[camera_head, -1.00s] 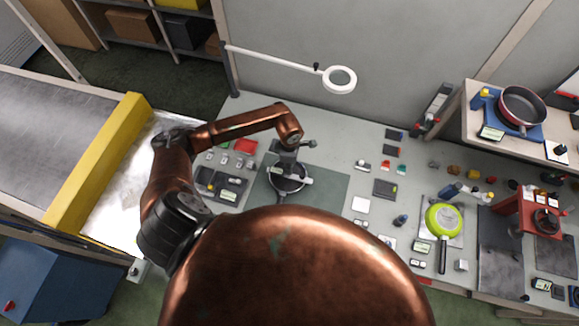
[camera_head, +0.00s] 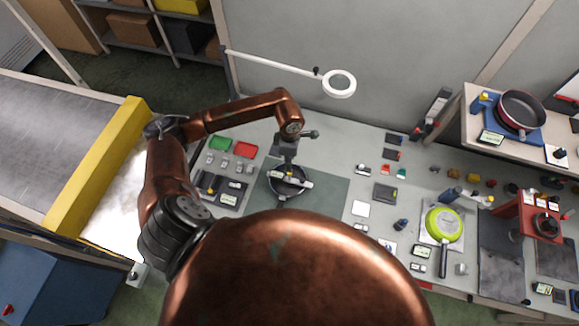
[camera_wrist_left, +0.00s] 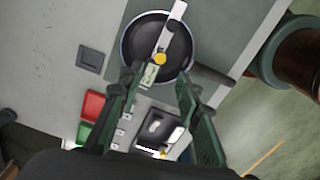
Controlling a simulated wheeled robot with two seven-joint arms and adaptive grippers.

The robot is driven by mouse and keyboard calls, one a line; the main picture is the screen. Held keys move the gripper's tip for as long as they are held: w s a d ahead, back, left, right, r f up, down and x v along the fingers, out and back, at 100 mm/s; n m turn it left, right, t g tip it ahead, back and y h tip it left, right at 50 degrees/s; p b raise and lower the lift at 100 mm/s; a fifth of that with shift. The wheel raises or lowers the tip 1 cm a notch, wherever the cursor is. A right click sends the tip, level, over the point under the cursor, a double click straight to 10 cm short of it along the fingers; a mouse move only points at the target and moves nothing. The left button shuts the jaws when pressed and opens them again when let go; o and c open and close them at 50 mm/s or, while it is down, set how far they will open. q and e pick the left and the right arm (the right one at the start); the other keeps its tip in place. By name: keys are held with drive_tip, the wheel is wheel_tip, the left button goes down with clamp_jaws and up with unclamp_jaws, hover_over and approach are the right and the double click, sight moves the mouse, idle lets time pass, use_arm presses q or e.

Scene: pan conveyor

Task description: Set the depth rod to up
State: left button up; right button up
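A dark round pan (camera_head: 275,190) lies on the grey-green mat, with a pale depth gauge (camera_head: 300,182) across its top. In the left wrist view the pan (camera_wrist_left: 133,45) shows with the gauge's light bar (camera_wrist_left: 172,32), a yellow knob (camera_wrist_left: 159,58) and a small display (camera_wrist_left: 149,75). The rod's position cannot be made out. My left gripper (camera_head: 288,168) hangs over the pan. In the wrist view its fingers (camera_wrist_left: 160,74) are spread apart on either side of the display end, and I see no grip on it. My right gripper is not in view.
Green (camera_head: 220,144) and red (camera_head: 245,149) trays and a dark tray of small parts (camera_head: 228,198) lie left of the mat. A white magnifier lamp (camera_head: 339,83) stands behind. A green pan (camera_head: 443,224) and a red stand (camera_head: 524,215) are to the right.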

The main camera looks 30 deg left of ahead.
use_arm(q)
wheel_tip(320, 180, up, 4)
drive_tip(key=shift+f, duration=0.15)
drive_tip(key=shift+s+f, duration=0.1)
idle(0.5)
